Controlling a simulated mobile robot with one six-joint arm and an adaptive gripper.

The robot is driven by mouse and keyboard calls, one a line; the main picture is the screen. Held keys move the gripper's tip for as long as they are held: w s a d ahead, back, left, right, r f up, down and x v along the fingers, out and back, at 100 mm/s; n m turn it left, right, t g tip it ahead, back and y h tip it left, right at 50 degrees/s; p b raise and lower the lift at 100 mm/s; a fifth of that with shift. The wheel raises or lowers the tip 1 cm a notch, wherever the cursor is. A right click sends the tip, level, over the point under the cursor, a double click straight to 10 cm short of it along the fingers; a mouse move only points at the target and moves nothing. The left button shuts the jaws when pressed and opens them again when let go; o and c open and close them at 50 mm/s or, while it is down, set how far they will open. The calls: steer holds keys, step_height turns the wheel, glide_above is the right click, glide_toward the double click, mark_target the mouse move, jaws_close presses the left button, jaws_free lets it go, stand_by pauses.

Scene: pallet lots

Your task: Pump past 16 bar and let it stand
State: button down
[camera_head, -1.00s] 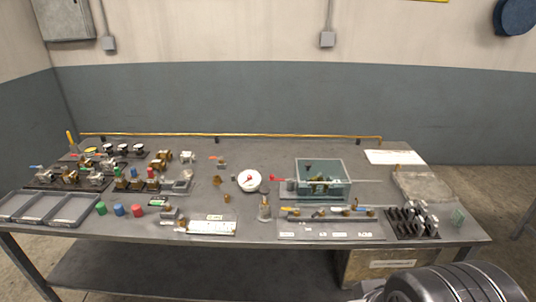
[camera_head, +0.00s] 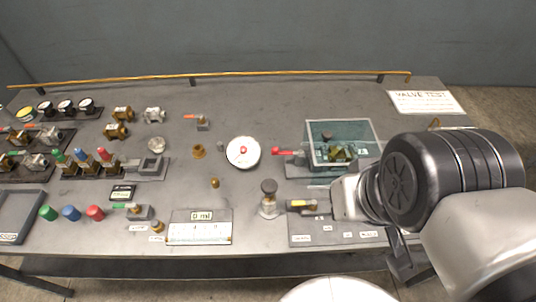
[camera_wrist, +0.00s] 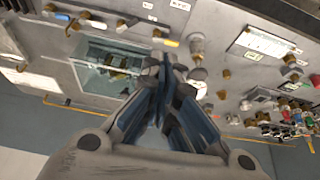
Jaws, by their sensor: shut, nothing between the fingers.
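A glass-walled box (camera_head: 341,142) stands at the right half of the bench with a brass fitting (camera_head: 343,153) inside. A red-handled lever (camera_head: 284,152) points left from its left side. A round white gauge (camera_head: 243,153) lies left of it; its reading is too small to tell. A dark-knobbed upright device (camera_head: 269,199) stands in front of the gauge; I cannot tell whether it is the pump. My gripper (camera_wrist: 165,68) is shut and empty over the bench, between box and knobbed device in the wrist view. In the head view my arm hides part of the box's surroundings.
A white card marked 0 ml (camera_head: 200,228) lies at the front. Valves, coloured caps and a grey tray (camera_head: 20,214) fill the left. A brass rail (camera_head: 240,75) runs along the back. Bare bench lies behind the gauge.

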step_height(320, 180, up, 3)
steer(key=g+p, duration=0.4)
steer(key=p, duration=1)
glide_above(269, 180)
steer(key=shift+d+r, duration=0.1)
step_height(269, 180, down, 14)
steer(key=b, duration=0.4)
steer(key=shift+b, duration=0.4)
